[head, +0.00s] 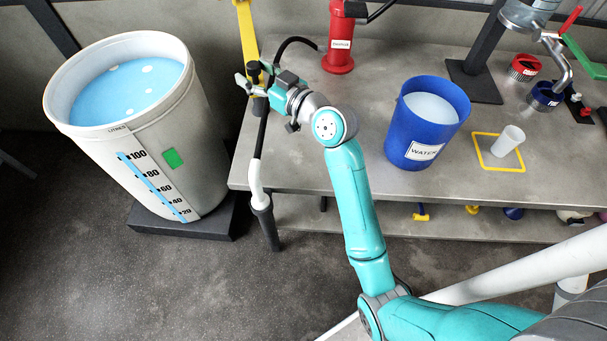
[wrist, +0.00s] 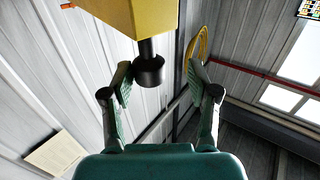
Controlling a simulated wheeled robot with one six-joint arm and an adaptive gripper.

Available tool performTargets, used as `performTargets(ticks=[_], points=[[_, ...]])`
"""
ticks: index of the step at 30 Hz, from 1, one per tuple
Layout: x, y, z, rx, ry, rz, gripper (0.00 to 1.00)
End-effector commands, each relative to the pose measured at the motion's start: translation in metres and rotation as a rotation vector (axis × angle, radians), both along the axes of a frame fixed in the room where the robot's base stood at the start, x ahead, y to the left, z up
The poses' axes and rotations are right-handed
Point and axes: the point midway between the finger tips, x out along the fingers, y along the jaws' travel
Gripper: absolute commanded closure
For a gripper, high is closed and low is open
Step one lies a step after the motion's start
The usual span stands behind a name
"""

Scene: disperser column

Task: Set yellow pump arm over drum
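The yellow pump arm (head: 247,35) stands at the back left end of the bench, to the right of the drum. A black cylindrical knob hangs under its yellow block (wrist: 130,14) in the wrist view (wrist: 149,71). A black hose with a white lower section (head: 257,180) and a dark tip hangs in front of the bench edge, outside the drum. The white drum (head: 150,150) holds blue liquid and has a litre scale. My gripper (head: 247,84) is at the pump arm. Its fingers (wrist: 160,80) are apart on either side of the knob, with gaps visible; contact is not visible.
The drum stands on a dark base (head: 185,222) left of the bench (head: 300,150). A red pump (head: 338,45), a blue water bucket (head: 425,125) and a white cup (head: 508,140) in a yellow square stand on the bench. The floor in front is clear.

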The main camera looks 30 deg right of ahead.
Motion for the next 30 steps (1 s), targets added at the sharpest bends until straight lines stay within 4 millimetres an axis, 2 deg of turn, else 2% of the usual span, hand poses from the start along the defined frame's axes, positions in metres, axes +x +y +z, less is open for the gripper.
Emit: performTargets(ticks=[14, 18, 30], points=[[-0.079, -0.025, -0.001, 0.0, 0.003, -0.002, 0.41], [-0.088, -0.018, -0.025, 0.024, 0.035, -0.042, 0.41], [-0.126, -0.008, -0.077, 0.059, 0.092, -0.153, 0.41]])
